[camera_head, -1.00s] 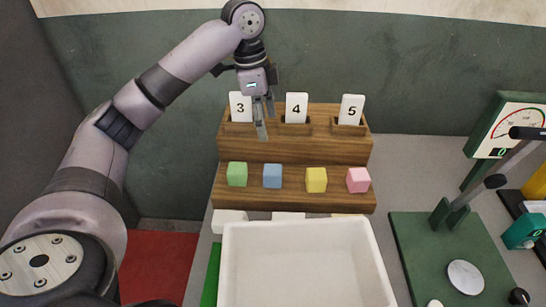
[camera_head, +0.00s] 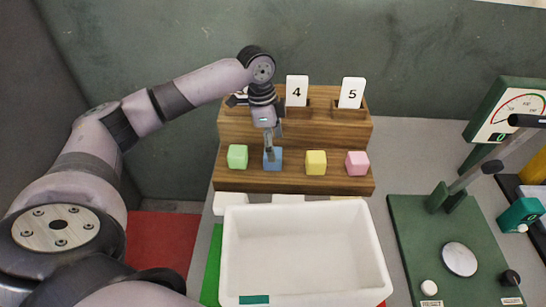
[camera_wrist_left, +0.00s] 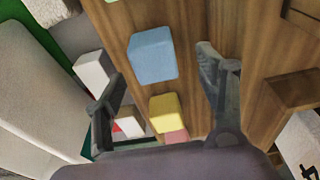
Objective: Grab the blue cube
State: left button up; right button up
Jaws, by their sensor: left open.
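The blue cube (camera_head: 273,159) sits on the lower wooden step, between the green cube (camera_head: 237,157) and the yellow cube (camera_head: 316,162). My left gripper (camera_head: 269,150) is above and in front of it in the head view and partly covers it. In the left wrist view the blue cube (camera_wrist_left: 152,55) lies beyond the open fingers (camera_wrist_left: 163,90), with nothing between them touching it that I can see. The yellow cube (camera_wrist_left: 166,112) shows nearer the palm there. My right gripper is not in view.
A pink cube (camera_head: 357,163) sits at the step's right end. The upper wooden step holds number cards 4 (camera_head: 297,91) and 5 (camera_head: 351,93). A white bin (camera_head: 377,250) stands in front. A green press (camera_head: 405,225) stands at the right.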

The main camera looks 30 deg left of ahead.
aim_at(276, 166)
pick_arm(q)
jog(key=shift+s+d+f+p, duration=0.15)
jog(key=shift+f+p, duration=0.1)
jog(key=shift+f, duration=0.9)
jog(key=shift+d+f+p, duration=0.1)
jog(key=shift+f+p, duration=0.1)
jog(key=shift+f, duration=0.95)
jog(key=c, duration=1)
jog(key=shift+r, duration=0.15)
jog(key=shift+c, duration=0.2)
